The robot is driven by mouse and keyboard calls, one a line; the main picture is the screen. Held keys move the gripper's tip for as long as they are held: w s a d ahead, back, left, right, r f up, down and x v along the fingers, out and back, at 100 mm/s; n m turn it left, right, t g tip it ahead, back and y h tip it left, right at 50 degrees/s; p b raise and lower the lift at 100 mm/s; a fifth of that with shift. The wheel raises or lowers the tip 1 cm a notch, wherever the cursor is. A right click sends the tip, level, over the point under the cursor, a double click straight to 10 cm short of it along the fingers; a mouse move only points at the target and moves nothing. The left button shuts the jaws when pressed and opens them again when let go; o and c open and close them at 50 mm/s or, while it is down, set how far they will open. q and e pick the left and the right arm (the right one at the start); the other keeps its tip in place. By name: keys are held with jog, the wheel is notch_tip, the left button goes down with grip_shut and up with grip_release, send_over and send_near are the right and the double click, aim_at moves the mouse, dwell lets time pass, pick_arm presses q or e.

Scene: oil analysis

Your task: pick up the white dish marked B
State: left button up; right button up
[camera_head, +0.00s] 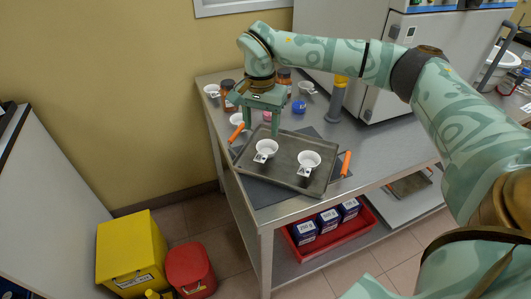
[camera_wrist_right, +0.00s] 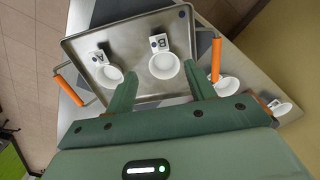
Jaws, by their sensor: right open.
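Two small white dishes with label tabs sit on a grey metal tray (camera_head: 283,181). In the head view one is the left dish (camera_head: 266,148) and the other the right dish (camera_head: 309,160). The letters are small. My left gripper is out of view.
Orange handles (camera_head: 346,163) stick out at the tray's sides. Behind the gripper stand more white dishes (camera_head: 237,119), brown jars (camera_head: 227,95) and a blue-lidded pot (camera_head: 299,107). A large grey machine (camera_head: 370,70) stands behind. The bench right of the tray is clear.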

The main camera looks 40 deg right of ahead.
jog(key=b, duration=0.1)
send_over(262, 154)
jog(key=f, duration=0.6)
jog(key=shift+s+a, duration=0.15)
jog(key=shift+a, duration=0.05)
jog(key=f+b, duration=0.2)
jog(key=f, duration=0.1)
jog(key=f+b, duration=0.1)
jog(key=f, duration=0.1)
jog(key=shift+d+f, duration=0.2)
jog(key=shift+d, duration=0.1)
jog(key=shift+r, duration=0.15)
jog(key=shift+c, duration=0.9)
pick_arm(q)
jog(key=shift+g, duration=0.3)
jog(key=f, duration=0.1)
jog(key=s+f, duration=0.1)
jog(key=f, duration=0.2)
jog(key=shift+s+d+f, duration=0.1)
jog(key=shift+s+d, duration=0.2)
pick_arm(e)
jog(key=c, duration=0.9)
